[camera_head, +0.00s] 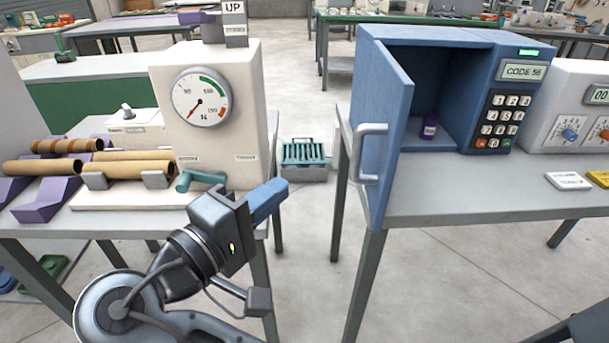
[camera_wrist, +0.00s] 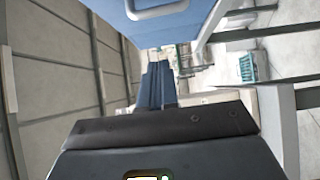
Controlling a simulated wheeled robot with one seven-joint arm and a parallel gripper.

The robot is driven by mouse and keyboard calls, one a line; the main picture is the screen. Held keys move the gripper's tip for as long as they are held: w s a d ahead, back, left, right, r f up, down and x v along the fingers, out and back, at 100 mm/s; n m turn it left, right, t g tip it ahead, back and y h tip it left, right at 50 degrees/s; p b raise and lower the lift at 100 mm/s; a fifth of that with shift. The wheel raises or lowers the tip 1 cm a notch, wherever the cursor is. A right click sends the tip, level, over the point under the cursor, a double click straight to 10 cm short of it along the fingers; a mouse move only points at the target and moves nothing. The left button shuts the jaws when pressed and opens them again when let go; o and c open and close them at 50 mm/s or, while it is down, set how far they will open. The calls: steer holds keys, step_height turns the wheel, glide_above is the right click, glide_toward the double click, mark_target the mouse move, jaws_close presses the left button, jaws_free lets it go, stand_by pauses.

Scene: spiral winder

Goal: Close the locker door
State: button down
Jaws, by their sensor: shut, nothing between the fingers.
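The blue locker (camera_head: 430,100) stands on the right table with its door (camera_head: 390,130) swung open toward me. The door carries a pale grey bar handle (camera_head: 368,152) on its left face. A small purple bottle (camera_head: 430,125) stands inside the locker. The keypad panel's display reads CODE 56. My gripper (camera_head: 270,200) is shut and empty, with blue fingers, left of the door and apart from it. In the wrist view the shut fingers (camera_wrist: 155,85) point toward the door (camera_wrist: 185,25), and its handle (camera_wrist: 155,8) shows at the top edge.
The left table holds a white winder with a gauge (camera_head: 202,97), a teal crank (camera_head: 200,180) near my gripper and several brown rolls. The gap between the tables is otherwise clear. A white control box (camera_head: 570,105) stands right of the locker.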

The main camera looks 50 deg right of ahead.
mark_target(364, 130)
steer(key=s+d+p, duration=0.1)
steer(key=s+d, duration=0.2)
steer(key=d, duration=0.9)
